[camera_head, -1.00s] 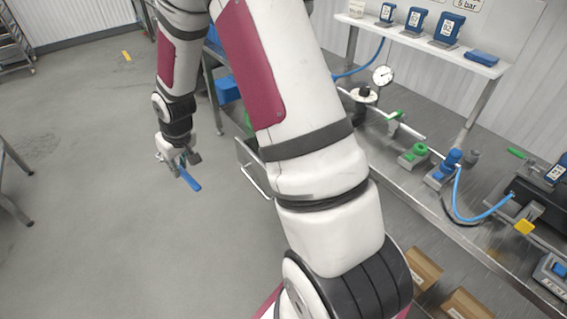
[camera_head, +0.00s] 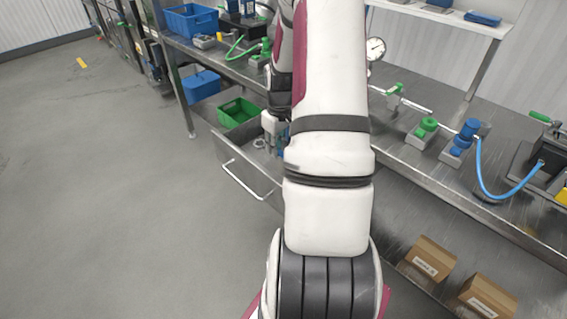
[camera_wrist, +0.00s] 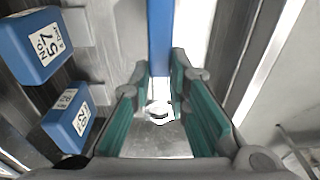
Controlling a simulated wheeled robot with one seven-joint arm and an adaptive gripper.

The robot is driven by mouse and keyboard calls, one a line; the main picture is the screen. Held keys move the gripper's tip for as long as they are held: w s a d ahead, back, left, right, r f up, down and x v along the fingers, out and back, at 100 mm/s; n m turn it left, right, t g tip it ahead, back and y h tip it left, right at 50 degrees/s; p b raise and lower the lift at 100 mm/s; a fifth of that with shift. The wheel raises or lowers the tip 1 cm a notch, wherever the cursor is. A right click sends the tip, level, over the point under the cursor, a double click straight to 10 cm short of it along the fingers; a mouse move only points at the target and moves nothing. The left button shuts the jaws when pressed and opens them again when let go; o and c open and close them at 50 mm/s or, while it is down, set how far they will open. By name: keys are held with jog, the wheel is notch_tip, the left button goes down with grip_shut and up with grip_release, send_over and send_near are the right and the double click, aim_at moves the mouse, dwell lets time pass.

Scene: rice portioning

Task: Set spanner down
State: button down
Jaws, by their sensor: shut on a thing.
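The spanner shows in the wrist view as a straight blue bar (camera_wrist: 160,35), running from the top edge down to my fingertips. My gripper (camera_wrist: 160,78) is shut on it. A pale rounded piece shows between the fingers below; I cannot tell whether it belongs to the spanner. In the head view my gripper (camera_head: 272,140) is over the open drawer (camera_head: 236,166) under the bench, partly hidden by my arm. The spanner is mostly hidden there, and I cannot tell whether it touches anything.
Blue labelled blocks (camera_wrist: 42,45) lie left of my gripper in the wrist view. A green bin (camera_head: 238,112) sits at the drawer's back left. The bench (camera_head: 400,150) with valves and a gauge is to the right. Open floor (camera_head: 110,190) is at left.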

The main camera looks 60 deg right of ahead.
notch_tip(320, 180, down, 8)
jog(key=shift+r+b, duration=0.2)
jog(key=shift+b, duration=0.15)
jog(key=c, duration=1.5)
grip_release()
jog(key=shift+c, duration=0.2)
